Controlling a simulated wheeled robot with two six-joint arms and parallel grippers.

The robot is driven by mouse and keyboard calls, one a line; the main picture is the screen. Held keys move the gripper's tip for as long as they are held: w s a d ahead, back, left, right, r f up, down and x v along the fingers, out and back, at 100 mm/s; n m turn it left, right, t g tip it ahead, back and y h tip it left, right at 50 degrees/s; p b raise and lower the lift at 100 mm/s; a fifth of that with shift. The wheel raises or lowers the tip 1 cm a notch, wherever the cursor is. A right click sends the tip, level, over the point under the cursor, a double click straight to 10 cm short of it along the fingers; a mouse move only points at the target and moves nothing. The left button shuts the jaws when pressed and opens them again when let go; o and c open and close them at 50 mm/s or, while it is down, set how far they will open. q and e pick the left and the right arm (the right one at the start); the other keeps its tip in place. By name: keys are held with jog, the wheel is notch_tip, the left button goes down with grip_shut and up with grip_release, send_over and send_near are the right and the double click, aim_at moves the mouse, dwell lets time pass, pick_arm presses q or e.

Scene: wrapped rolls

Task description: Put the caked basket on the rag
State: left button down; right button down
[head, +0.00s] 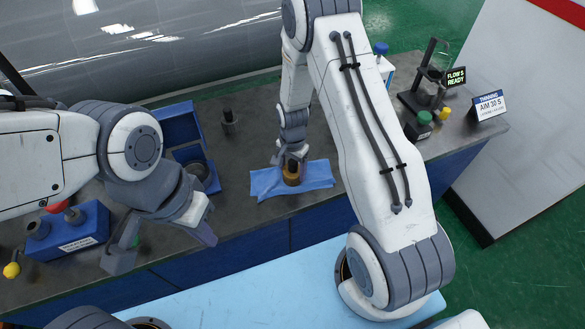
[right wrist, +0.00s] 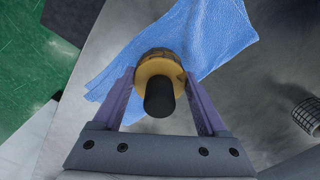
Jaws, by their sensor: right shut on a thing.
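The caked basket (right wrist: 153,68) is a small round brownish-yellow thing with a dark upright handle in the right wrist view. In the head view it shows (head: 291,177) over the middle of the blue rag (head: 262,184), which lies flat with some folds on the grey bench. The rag also shows in the right wrist view (right wrist: 215,40). My right gripper (right wrist: 158,75) is shut on the basket. Whether the basket touches the rag I cannot tell. My left gripper (head: 160,250) hangs at the bench's front edge with its fingers apart and nothing between them.
A blue open box (head: 180,125) and a dark cup in a blue holder stand left of the rag. A dark cylinder (head: 229,122) stands behind it. A machine (head: 425,85), a green-capped jar (head: 418,125) and a sign (head: 489,105) are at the right.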

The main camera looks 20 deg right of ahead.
jog(key=shift+s+f, duration=0.15)
grip_release()
jog(key=shift+f, duration=0.1)
jog(key=shift+r, duration=0.2)
